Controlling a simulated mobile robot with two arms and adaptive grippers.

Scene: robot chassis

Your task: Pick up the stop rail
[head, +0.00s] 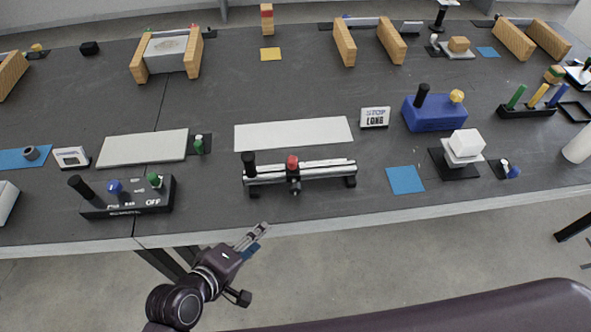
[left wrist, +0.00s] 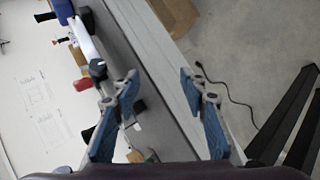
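The stop rail (head: 325,172) is a silver double bar with black end feet, a black upright knob at its left end and a red-topped clamp near its middle. It lies near the front edge of the table in the head view. In the left wrist view, a red knob (left wrist: 83,84) shows beside the left finger; the finger hides much around it. My left gripper (head: 254,236) is in front of the table edge, below and left of the rail, apart from it. Its blue-padded fingers are spread and empty in the left wrist view (left wrist: 158,82). My right gripper is not in view.
The table's front edge (head: 200,234) is close to my left gripper.

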